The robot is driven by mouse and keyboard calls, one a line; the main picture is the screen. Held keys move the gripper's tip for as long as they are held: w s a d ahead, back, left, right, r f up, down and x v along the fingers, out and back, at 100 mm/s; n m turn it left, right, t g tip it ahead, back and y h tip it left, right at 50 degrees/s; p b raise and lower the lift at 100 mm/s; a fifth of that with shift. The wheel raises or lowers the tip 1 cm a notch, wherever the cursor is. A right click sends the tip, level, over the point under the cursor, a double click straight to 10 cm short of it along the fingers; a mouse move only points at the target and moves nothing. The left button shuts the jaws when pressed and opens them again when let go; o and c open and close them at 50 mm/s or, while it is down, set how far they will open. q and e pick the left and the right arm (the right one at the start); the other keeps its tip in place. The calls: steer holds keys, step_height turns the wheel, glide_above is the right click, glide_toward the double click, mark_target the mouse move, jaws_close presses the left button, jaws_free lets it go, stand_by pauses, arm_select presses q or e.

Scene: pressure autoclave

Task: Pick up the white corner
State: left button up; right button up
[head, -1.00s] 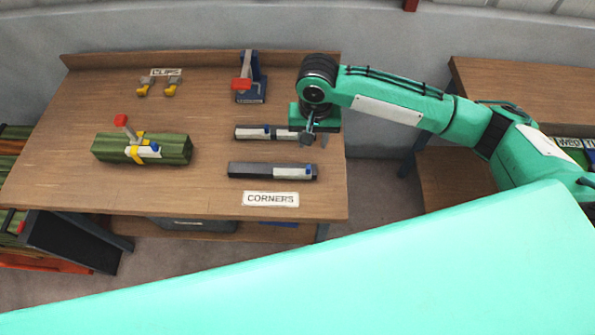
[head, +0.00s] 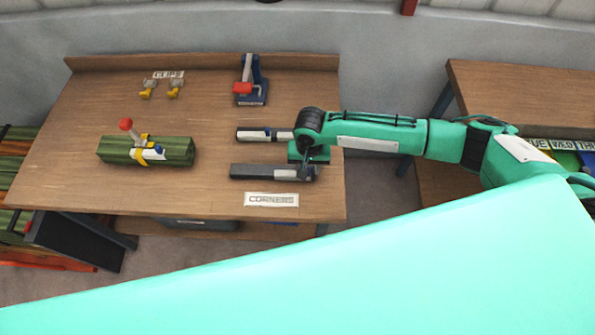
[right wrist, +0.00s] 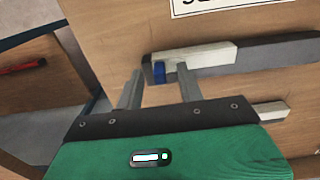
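A white corner (head: 285,174) with a blue part lies along a dark grey bar (head: 250,170) near the CORNERS label. It also shows in the right wrist view (right wrist: 210,54), its blue end nearest my fingers. My right gripper (head: 308,168) is over the right end of this bar. In the right wrist view my right gripper (right wrist: 160,72) has its two fingers apart, one on each side of the blue end, with nothing clearly held. Contact cannot be told. A second white piece (head: 253,136) lies behind, partly hidden by my right arm. My left gripper is not in view.
The CORNERS label (head: 271,200) lies in front of the bar. A strapped green bundle (head: 115,151) lies to the left. A blue stand (head: 253,92) and two yellow clips (head: 147,90) are at the back. The table between them is clear.

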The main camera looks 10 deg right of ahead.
steer(key=shift+f, duration=0.1)
steer(key=shift+c, duration=0.2)
jaws_close()
